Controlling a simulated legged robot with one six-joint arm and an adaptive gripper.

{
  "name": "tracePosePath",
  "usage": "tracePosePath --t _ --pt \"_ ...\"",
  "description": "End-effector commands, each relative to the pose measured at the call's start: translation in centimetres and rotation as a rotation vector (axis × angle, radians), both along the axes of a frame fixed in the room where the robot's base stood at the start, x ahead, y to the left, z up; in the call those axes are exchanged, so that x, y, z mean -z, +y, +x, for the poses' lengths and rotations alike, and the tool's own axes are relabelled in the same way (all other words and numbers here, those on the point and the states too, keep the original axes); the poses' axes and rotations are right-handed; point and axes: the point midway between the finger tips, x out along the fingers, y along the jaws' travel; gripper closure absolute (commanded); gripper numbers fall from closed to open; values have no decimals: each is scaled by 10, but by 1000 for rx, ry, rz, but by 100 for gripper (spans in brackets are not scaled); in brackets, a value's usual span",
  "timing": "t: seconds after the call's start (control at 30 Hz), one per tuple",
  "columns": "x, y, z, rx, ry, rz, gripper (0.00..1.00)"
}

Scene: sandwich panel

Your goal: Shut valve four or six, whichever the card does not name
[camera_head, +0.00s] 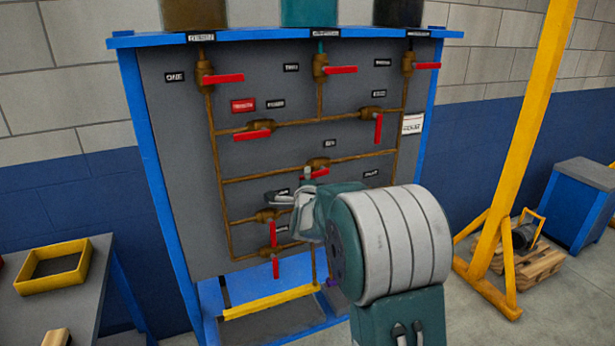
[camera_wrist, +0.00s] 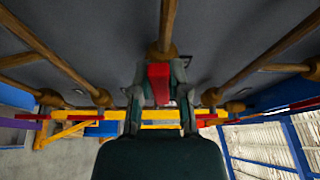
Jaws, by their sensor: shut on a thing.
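My gripper (camera_head: 308,178) is at the valve marked six (camera_head: 318,161), on the middle pipe of the grey panel (camera_head: 165,130). It is shut on that valve's red handle (camera_wrist: 159,84), which sits between both fingers in the wrist view (camera_wrist: 160,76). In the head view the handle is partly hidden by my gripper. Valve four (camera_head: 258,131) is up and left, its red handle (camera_head: 252,135) lying along its pipe. A white card (camera_head: 412,123) hangs at the panel's right edge; its writing is too small to read.
Other red-handled valves surround this one, including one at upper left (camera_head: 205,78) and one at lower left (camera_head: 266,215). A red tag (camera_head: 243,105) is beside valve four's label. A yellow post (camera_head: 525,130) stands to the right, and a table with a yellow tray (camera_head: 53,285) to the left.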

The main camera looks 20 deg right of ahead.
Motion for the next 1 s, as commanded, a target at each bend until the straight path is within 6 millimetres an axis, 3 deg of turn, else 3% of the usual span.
tracePosePath --t 1.0 --pt "44 -25 0 -3 11 -920 100"
